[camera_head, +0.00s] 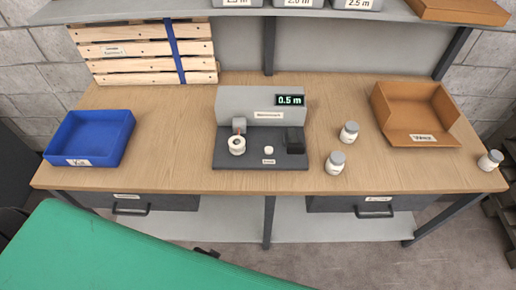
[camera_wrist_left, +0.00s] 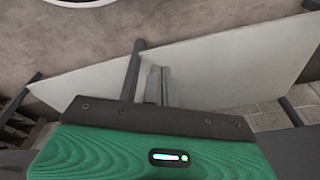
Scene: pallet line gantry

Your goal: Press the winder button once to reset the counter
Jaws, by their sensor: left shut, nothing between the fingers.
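The winder (camera_head: 262,103) stands at the middle of the workbench, a grey housing on a dark base. Its display (camera_head: 290,100) reads 0.5 m. A small round white button (camera_head: 269,150) sits on the base above a small label. A white reel (camera_head: 237,145) is left of the button and a black block (camera_head: 295,140) is right of it. My left gripper shows in the left wrist view (camera_wrist_left: 159,86), shut and empty, with a pale shelf panel behind it. It is away from the button. My right gripper is in neither view.
A blue bin (camera_head: 120,150) stands on the bench's left and an open brown box (camera_head: 440,111) on its right. White jars (camera_head: 335,162) stand right of the winder. A slatted wooden panel (camera_head: 140,78) leans at the back. A shelf (camera_head: 180,10) overhangs the bench.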

